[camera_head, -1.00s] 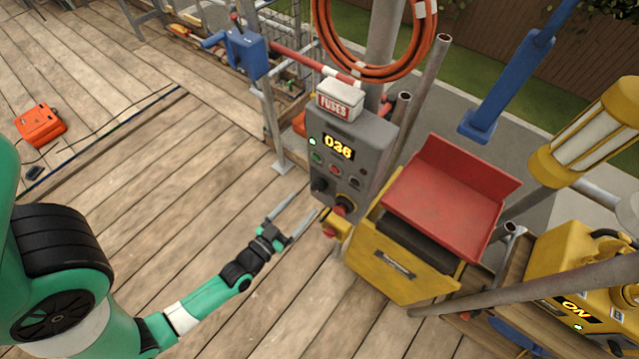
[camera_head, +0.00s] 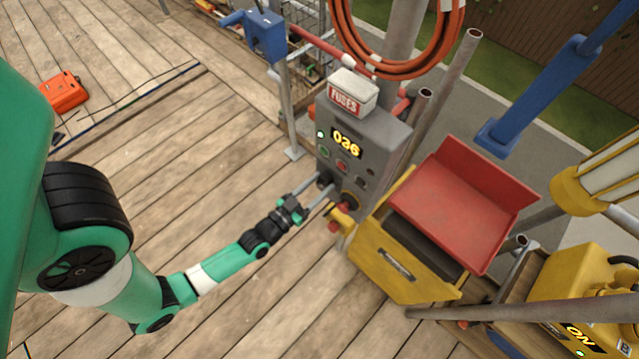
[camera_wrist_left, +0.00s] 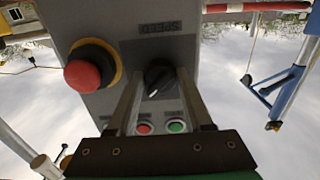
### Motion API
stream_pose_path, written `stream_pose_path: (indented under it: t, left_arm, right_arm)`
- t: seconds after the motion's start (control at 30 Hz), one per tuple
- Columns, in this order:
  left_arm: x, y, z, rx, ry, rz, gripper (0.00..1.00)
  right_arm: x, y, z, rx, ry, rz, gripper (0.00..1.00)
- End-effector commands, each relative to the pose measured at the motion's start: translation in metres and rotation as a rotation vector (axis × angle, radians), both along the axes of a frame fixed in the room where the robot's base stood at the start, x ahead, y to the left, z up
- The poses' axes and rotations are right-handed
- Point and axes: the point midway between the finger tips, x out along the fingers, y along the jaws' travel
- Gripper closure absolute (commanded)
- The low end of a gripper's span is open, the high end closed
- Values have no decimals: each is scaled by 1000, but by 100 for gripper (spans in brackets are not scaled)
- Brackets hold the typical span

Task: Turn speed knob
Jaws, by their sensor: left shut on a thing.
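The grey control box (camera_head: 362,138) stands on a post, with a lit display (camera_head: 346,142) reading 036. The black speed knob (camera_wrist_left: 158,78) is on its lower face, beneath a label that appears upside down in the left wrist view. My left gripper (camera_head: 326,185) is at the box's lower left, its two fingers on either side of the knob and shut on it. In the head view the fingers partly hide the knob. My right gripper is not in view.
A red mushroom button (camera_wrist_left: 84,74) sits beside the knob. Red (camera_wrist_left: 143,128) and green (camera_wrist_left: 177,126) buttons are close to the fingers. A yellow hopper with a red tray (camera_head: 465,205) stands right of the box. The wooden deck on the left is mostly clear.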

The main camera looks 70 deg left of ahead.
Motion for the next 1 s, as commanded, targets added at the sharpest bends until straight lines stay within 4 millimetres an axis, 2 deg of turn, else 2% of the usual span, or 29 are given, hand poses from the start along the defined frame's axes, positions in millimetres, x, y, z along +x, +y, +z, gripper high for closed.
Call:
stream_pose_path:
  t: [0.03, 0.1, 0.57, 1.0]
  left_arm:
    - [0, 0, 0, 0, 0, 0, 88]
    - [0, 0, 0, 0, 0, 0, 100]
    - [0, 0, -1, -79, -43, 0, 100]
    - [1, -1, -1, -383, -207, -1, 100]
  right_arm:
    - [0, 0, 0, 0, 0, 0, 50]
    - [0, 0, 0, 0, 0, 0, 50]
    - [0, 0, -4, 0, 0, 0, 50]
    - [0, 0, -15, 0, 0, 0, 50]
